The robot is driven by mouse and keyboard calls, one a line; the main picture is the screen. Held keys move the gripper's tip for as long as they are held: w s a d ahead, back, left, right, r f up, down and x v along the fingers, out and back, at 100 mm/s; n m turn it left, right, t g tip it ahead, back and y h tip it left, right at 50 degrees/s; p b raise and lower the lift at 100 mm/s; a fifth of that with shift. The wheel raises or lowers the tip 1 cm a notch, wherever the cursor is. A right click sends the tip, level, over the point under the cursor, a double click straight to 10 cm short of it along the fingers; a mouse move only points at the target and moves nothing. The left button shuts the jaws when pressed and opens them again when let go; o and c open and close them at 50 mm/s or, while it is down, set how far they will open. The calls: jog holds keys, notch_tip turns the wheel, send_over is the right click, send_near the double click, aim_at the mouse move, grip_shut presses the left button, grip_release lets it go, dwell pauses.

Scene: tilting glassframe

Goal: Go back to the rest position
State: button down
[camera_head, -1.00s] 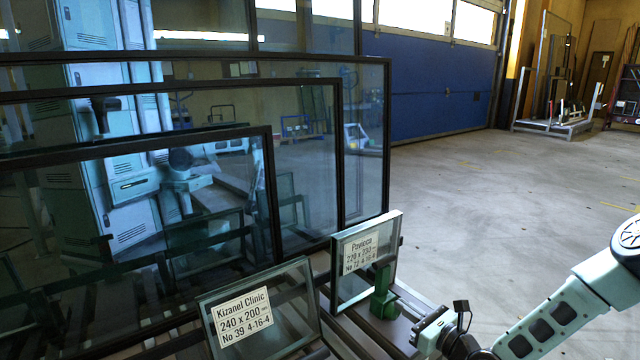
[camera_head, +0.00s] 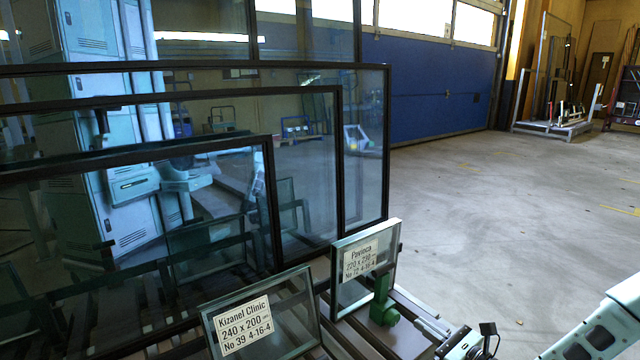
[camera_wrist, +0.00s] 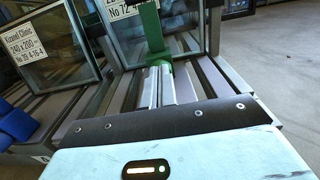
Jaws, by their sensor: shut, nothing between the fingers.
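My gripper (camera_head: 432,326) is low at the right in the head view, with part of my arm cut off by the picture edge. In the wrist view its two pale fingers (camera_wrist: 160,84) lie side by side, shut and empty. They point toward a green upright support (camera_wrist: 152,28), which also shows in the head view (camera_head: 383,304). The gripper appears just right of this support; whether they touch is unclear. The small framed pane labelled Pavinca (camera_head: 362,285) leans behind the support. A second small pane labelled Kizanel Clinic (camera_head: 285,305) stands to its left.
Large dark-framed glass panes (camera_head: 300,190) stand at the left on a slatted rack (camera_head: 345,340). Open concrete floor (camera_head: 500,215) lies to the right. A blue door (camera_head: 430,95) and a wheeled rack (camera_head: 552,126) are far back.

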jog(key=s+a+r+n+g+h+p, duration=0.25)
jog(key=a+r+n+g, duration=0.3)
jog(key=n, duration=0.45)
jog(key=s+a+r+n+g+h+p, duration=0.2)
jog(key=s+a+r+n+g+p, duration=0.3)
jog(key=n, duration=0.4)
jog(key=s+r+n+g+h+p, duration=0.4)
jog(key=s+r+n+h+p, duration=0.2)
jog(key=s+r+n, duration=1.45)
jog(key=s+r+m+p, duration=0.1)
jog(key=s+r+p, duration=0.1)
jog(key=r+p, duration=1.7)
jog(key=s+d+r+m+p, duration=0.1)
jog(key=s+r+m+p, duration=0.1)
jog(key=r+p, duration=1.6)
notch_tip(320, 180, up, 4)
jog(key=shift+f+p, duration=0.2)
jog(key=shift+p, duration=0.15)
jog(key=shift+y, duration=0.25)
